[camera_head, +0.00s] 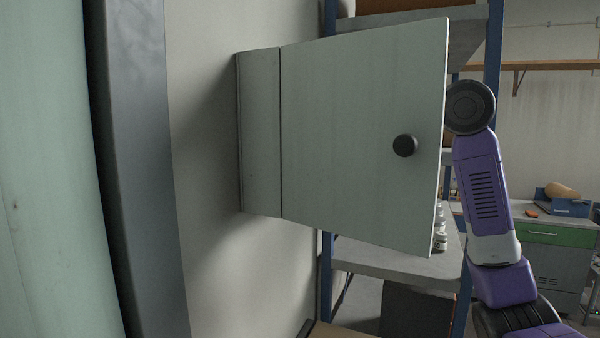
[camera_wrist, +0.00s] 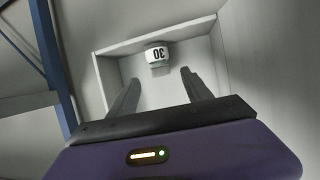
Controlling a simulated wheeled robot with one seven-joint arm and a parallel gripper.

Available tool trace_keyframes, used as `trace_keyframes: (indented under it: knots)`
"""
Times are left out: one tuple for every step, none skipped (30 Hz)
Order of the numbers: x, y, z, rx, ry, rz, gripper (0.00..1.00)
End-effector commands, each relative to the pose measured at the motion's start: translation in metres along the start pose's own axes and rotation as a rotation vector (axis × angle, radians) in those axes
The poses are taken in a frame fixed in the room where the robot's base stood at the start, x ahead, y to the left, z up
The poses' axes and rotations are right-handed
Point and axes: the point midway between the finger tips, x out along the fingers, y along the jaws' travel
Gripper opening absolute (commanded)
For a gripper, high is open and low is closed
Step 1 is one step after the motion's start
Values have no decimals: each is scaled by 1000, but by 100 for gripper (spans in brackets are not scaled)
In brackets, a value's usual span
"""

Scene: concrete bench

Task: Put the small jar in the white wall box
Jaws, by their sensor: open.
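The white wall box (camera_head: 260,130) is on the wall in the head view, and its door (camera_head: 345,130) with a black knob stands swung out. The door hides the box's inside there. The wrist view looks into the open box (camera_wrist: 125,45). The small jar (camera_wrist: 157,54), white with a label reading 30 upside down in the picture, is inside the box, by the wall at the top of the picture. My gripper (camera_wrist: 158,80) is open and empty, its two fingers apart, pointing into the box. The jar shows beyond the fingertips, apart from them. The door hides my gripper in the head view.
My arm reaches behind the door. A blue-framed rack (camera_head: 327,260) stands behind, with several small jars (camera_head: 440,230) on a shelf partly hidden by the door. A bench with a green drawer (camera_head: 560,235) is at the far right. A grey post (camera_head: 140,150) stands at near left.

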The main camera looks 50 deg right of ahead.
Motion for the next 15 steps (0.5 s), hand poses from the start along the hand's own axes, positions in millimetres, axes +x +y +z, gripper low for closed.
trace_keyframes:
  knots:
    - [-10,1,0,-1,3,3,58]
    - [-16,1,0,-2,2,2,58]
    - [-23,0,0,-2,2,2,58]
    - [-29,1,0,-2,2,3,58]
    - [-33,0,1,-1,1,2,58]
    - [-38,0,0,0,1,2,58]
    - [-42,1,0,0,2,2,58]
    - [-45,0,0,0,2,2,58]
    - [-49,0,0,-1,1,1,58]
    - [-51,0,0,-1,0,0,58]
    - [-53,0,0,-1,0,0,58]
    - [-54,0,0,-1,0,0,58]
    - [-56,0,0,-1,0,0,58]
    - [-56,0,0,-1,0,0,58]
    - [-57,0,0,-1,0,0,58]
